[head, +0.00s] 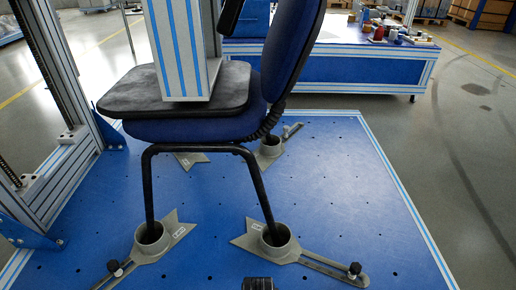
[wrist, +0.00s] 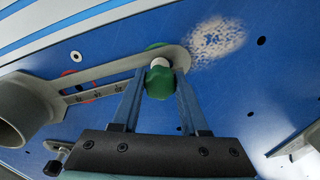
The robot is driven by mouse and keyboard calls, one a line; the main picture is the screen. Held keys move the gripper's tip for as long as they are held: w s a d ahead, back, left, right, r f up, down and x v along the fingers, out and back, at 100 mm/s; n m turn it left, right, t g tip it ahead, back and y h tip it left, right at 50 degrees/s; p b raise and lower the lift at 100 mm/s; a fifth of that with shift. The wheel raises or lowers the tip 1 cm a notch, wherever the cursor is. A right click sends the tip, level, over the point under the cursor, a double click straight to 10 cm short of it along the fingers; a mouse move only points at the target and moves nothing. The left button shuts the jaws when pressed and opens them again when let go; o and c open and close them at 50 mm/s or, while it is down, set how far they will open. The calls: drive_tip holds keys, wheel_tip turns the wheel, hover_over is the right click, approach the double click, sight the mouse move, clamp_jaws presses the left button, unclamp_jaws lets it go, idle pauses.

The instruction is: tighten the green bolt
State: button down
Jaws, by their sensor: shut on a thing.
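In the wrist view the green bolt (wrist: 159,84) has a rounded green head and a pale shank. It sits at the rounded end of a grey slotted clamp arm (wrist: 105,70), over the blue plate. My gripper (wrist: 160,76) has its two fingers on either side of the green head and is shut on it. More green shows behind the clamp arm, partly hidden by it. I cannot make out the green bolt or my gripper's fingers in the head view.
A blue chair (head: 192,128) stands on the blue platform (head: 335,185), its legs in grey clamp cups (head: 277,252). Black knobs (head: 354,269) hold the clamp arms at the front. A striped upright block (head: 187,82) rests on the seat. A metal frame stands at left.

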drive_tip(key=shift+m, duration=0.4)
drive_tip(key=m+p, duration=0.1)
drive_tip(key=m, duration=0.3)
drive_tip(key=shift+r+m, duration=0.1)
drive_tip(key=shift+m, duration=0.8)
drive_tip(key=shift+m+p, duration=0.4)
drive_tip(key=shift+m, duration=0.7)
